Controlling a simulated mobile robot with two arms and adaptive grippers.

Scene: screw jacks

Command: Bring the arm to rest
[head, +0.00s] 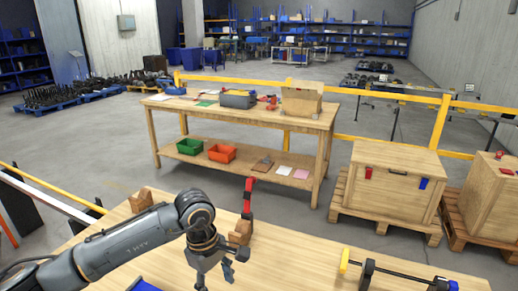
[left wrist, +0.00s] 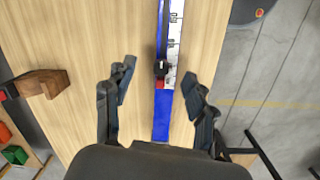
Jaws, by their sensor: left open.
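My left arm comes in from the left in the head view, and its gripper (head: 215,271) hangs over the near wooden table (head: 310,255). In the left wrist view the gripper (left wrist: 160,88) is open, its two dark fingers wide apart with nothing between them but the view below. Under it lies a long blue piece (left wrist: 162,115) with a pale strip and a small black and red part (left wrist: 161,70). Whether the fingers touch anything below cannot be told, but they look apart from it. My right gripper is not in view.
On the near table stand a wooden block (head: 140,200), a red upright piece (head: 248,195) by another wooden block (head: 239,234), and a dark bar tool with a yellow end (head: 344,260). A workbench (head: 240,117) and wooden crates (head: 388,190) stand beyond.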

